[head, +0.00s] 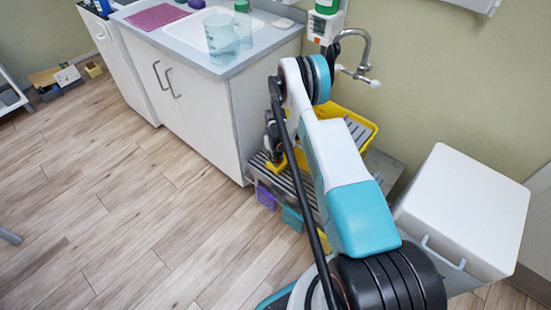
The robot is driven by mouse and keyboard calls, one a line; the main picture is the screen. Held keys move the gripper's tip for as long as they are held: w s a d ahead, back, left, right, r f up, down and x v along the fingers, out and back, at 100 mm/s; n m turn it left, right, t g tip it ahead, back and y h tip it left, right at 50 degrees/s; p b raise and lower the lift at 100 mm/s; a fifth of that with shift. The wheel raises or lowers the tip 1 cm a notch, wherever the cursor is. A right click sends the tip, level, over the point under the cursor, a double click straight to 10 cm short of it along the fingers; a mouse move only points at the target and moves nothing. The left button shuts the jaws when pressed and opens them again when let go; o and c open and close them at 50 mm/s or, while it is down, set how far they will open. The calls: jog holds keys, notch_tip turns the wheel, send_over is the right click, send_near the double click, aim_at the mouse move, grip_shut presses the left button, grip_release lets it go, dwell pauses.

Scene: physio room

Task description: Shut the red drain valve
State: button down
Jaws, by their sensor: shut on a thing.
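I cannot make out the red drain valve in the head view; no red handle shows. My gripper (272,153) is small and dark, low beside the right end of the sink cabinet, over the slatted stand (313,184). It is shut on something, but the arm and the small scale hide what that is. A yellow tub (361,128) sits on the stand behind my arm, partly covered by it. A yellow patch shows just by the gripper, and I cannot tell whether it belongs to the tub.
The white sink cabinet (195,105) stands to the left, with a clear jug (221,38) at its counter edge. A curved tap (364,55) is on the wall. A white lidded bin (465,210) stands at right. Purple and teal pieces hang under the stand.

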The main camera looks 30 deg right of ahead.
jog(key=shift+n, duration=1.3)
jog(key=c, duration=1.5)
grip_release()
jog(key=shift+r, duration=0.1)
notch_tip(320, 180, up, 12)
jog(key=shift+f, duration=0.1)
